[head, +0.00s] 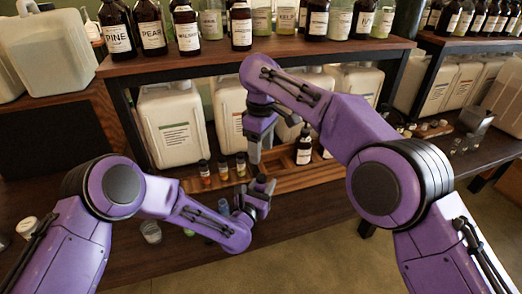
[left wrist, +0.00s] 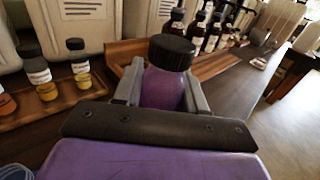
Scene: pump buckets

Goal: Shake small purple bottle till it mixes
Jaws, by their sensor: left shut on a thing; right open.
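The small purple bottle (left wrist: 165,80) has a black ribbed cap and stands between the fingers of my left gripper (left wrist: 160,98) in the left wrist view. The fingers are shut on its sides, with the cap above them. In the head view my left gripper (head: 262,190) is in front of the wooden tray; I cannot clearly make out the bottle there. My right gripper (head: 254,152) is open, pointing down just above the left one. Whether anything lies between its fingers is too small to tell.
A wooden tray (head: 325,174) holds small vials (head: 222,168) and a dark labelled bottle (head: 303,147). White jugs (head: 172,125) stand behind it, under a shelf (head: 200,57) of labelled bottles.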

